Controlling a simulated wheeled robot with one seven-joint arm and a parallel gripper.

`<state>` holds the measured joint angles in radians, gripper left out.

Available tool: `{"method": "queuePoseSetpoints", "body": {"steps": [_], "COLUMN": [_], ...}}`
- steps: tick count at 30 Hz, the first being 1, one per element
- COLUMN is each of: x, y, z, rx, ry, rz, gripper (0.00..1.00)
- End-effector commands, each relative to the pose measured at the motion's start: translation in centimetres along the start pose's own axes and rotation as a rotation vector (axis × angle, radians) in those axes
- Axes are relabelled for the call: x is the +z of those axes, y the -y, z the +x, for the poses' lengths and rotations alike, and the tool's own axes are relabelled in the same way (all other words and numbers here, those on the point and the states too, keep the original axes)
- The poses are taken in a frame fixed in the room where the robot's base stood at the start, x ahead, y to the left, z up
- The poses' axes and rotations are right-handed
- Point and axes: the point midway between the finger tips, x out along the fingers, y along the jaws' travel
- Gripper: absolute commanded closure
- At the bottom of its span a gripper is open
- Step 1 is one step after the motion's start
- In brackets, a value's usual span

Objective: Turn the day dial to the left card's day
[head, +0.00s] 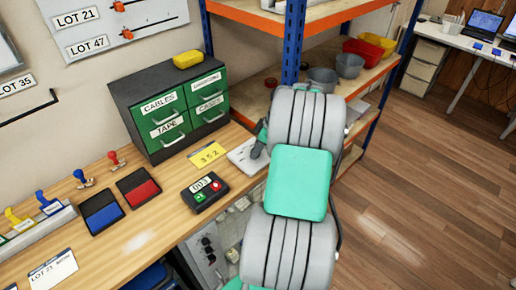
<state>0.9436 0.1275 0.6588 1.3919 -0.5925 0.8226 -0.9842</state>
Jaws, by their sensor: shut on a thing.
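My gripper (258,150) reaches down at the white plate (240,153) on the right part of the bench, and my arm covers much of this spot. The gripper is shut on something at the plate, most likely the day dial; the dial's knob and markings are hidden. A yellow card (208,155) reading 352 lies just left of the plate. A white card (53,270) headed LOT 21 lies at the bench's front left; its smaller print is too small to read. I cannot tell which one is the left card.
A black box (203,196) with a small display, a green and a red button stands left of my arm. A green drawer cabinet (170,105) stands behind the cards. Blue (103,213) and red (139,188) pads and several stamps are farther left. Shelving rises behind my arm.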

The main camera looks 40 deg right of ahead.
Motion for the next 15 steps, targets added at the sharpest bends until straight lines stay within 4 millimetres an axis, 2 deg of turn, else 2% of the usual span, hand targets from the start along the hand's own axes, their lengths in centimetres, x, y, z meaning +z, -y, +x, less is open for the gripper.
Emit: {"method": "queuePoseSetpoints", "body": {"steps": [1, 8, 15], "x": [-0.01, -0.02, -0.03], "y": [-0.01, -0.01, -0.01], "z": [-0.02, -0.03, -0.02], "rx": [0.000, 0.000, 0.002], "ry": [0.000, 0.000, 0.000], "rz": [0.000, 0.000, 0.002], "gripper": [0.81, 1.00, 1.00]}}
